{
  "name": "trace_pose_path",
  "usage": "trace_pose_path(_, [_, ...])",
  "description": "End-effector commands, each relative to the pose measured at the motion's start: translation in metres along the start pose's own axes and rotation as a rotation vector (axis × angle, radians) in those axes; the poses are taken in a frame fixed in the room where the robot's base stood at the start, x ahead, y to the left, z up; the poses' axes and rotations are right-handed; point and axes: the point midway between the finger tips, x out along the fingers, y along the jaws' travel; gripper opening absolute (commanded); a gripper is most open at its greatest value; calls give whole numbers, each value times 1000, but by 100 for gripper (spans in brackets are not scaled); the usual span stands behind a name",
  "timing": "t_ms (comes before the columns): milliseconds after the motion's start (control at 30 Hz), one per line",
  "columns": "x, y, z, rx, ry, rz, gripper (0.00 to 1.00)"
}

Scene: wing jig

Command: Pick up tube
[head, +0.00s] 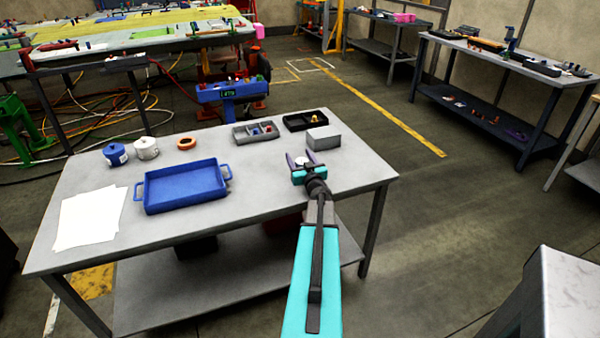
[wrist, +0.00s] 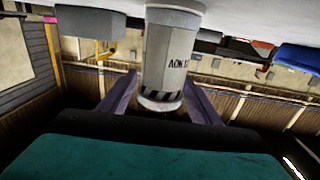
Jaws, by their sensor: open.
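The tube (wrist: 172,50) is a pale grey-white cylinder with dark lettering and a black-and-white striped band near its end. In the wrist view, which looks upside down, it stands upright on the tabletop between my two fingers. In the head view only a small pale part of the tube (head: 300,159) shows between the fingers. My gripper (head: 301,157) is open around the tube, near the table's right side. In the wrist view my gripper (wrist: 160,92) shows gaps between both fingers and the tube.
A grey box (head: 323,138) stands just beyond my gripper. A black tray (head: 293,125) and a grey divided tray (head: 245,139) lie behind. A blue tray (head: 184,187), an orange ring (head: 187,143), two containers (head: 146,148) and paper sheets (head: 88,218) are left. The table's front right is clear.

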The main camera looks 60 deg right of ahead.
Motion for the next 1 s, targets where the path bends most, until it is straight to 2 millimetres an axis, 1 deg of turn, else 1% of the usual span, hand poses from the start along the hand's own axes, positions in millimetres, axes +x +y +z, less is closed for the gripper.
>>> trace_pose_path(33, [5, 0, 0, 0, 0, 0, 57])
trace_pose_path(200, [9, 0, 0, 0, 0, 0, 57])
trace_pose_path(733, [9, 1, 0, 0, 0, 1, 57])
trace_pose_path(767, [9, 1, 0, 0, 0, 1, 56])
trace_pose_path(1000, [9, 1, 0, 0, 0, 1, 15])
